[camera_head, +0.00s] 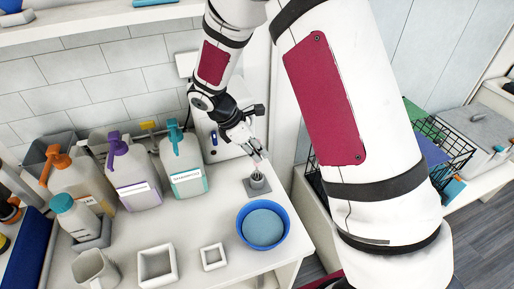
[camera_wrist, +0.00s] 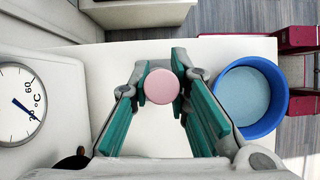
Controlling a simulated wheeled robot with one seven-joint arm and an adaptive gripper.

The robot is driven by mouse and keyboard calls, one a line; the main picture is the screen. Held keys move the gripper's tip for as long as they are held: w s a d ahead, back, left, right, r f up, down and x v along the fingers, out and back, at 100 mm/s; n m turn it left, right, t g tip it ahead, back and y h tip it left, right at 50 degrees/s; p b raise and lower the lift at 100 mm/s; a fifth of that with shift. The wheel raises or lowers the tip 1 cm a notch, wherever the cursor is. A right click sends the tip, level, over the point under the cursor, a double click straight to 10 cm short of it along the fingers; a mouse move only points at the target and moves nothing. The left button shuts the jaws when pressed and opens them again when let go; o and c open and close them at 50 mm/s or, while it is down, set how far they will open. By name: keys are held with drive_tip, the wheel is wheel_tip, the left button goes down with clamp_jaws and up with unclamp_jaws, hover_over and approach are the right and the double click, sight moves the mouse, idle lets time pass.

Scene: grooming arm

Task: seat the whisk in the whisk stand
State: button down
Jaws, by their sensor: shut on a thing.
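The whisk shows as a round pink end (camera_wrist: 160,86) between my fingers in the wrist view; the rest of it is hidden beneath that end. My gripper (camera_wrist: 160,78) is shut on it, one green-padded finger on each side. In the head view my gripper (camera_head: 255,155) points down just above the whisk stand (camera_head: 258,183), a small grey cup on a square base. A little pink shows between the fingertips and the stand. I cannot tell whether the whisk's lower end is inside the cup.
A blue bowl (camera_head: 241,220) with light blue contents stands close in front of the stand. Pump bottles, one with a purple top (camera_head: 138,180) and one with a teal top (camera_head: 182,162), stand to the left. A dial (camera_wrist: 18,103) is left in the wrist view.

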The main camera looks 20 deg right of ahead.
drive_tip(key=shift+f+b, duration=0.4)
drive_tip(key=shift+f, duration=0.85)
drive_tip(key=c, duration=1.4)
unclamp_jaws()
drive_tip(key=shift+c, duration=0.2)
drive_tip(key=v, duration=1.2)
drive_tip(key=o, duration=1.2)
drive_tip(key=shift+o, duration=0.2)
